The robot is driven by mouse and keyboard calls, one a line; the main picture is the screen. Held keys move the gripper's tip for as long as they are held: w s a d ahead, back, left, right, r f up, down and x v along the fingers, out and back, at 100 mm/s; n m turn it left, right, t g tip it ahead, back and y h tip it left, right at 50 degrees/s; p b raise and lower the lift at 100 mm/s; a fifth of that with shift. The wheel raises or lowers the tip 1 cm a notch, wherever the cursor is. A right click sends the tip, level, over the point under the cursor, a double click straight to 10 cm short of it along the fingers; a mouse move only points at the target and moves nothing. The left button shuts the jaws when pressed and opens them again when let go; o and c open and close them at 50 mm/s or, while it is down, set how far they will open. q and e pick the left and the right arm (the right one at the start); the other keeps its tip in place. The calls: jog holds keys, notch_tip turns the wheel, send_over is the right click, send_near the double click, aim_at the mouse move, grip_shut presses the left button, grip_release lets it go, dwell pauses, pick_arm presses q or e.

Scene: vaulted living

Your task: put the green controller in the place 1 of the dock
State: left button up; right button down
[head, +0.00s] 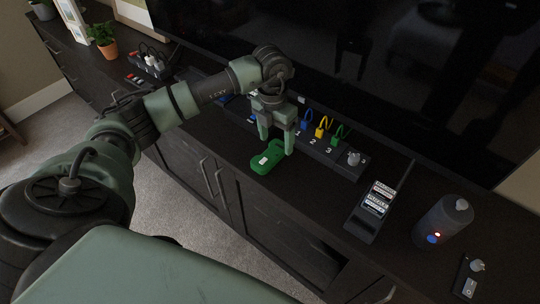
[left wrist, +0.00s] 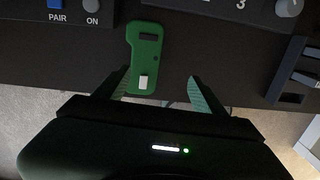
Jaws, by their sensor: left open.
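The green controller (head: 266,159) lies flat on the dark cabinet top near its front edge. It also shows in the left wrist view (left wrist: 145,52), with a white patch near its lower end. My left gripper (head: 276,141) is open and points down just over the controller. In the left wrist view the gripper (left wrist: 158,80) has the controller's near end between its fingers, closer to the left finger; contact cannot be told. The dark dock (head: 335,157) stands behind, with numbers along it and blue, yellow and green looped pieces above them. My right gripper is not in view.
A dark stand with white labels (head: 373,210), a grey cylinder with a lit button (head: 441,222) and a small switch box (head: 468,279) stand right of the dock. A large TV (head: 400,70) rises behind. A plant (head: 104,45) and power strip (head: 150,62) are at left.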

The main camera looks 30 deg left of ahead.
aim_at(271, 154)
pick_arm(q)
jog(key=shift+s+a+r+y, duration=0.1)
jog(key=shift+a+y, duration=0.3)
jog(key=shift+a, duration=0.5)
jog(key=shift+a+f, duration=0.15)
jog(key=shift+f, duration=0.2)
jog(key=f, duration=0.4)
jog(key=f+p, duration=0.1)
jog(key=f, duration=0.2)
jog(key=shift+w, duration=0.4)
grip_shut()
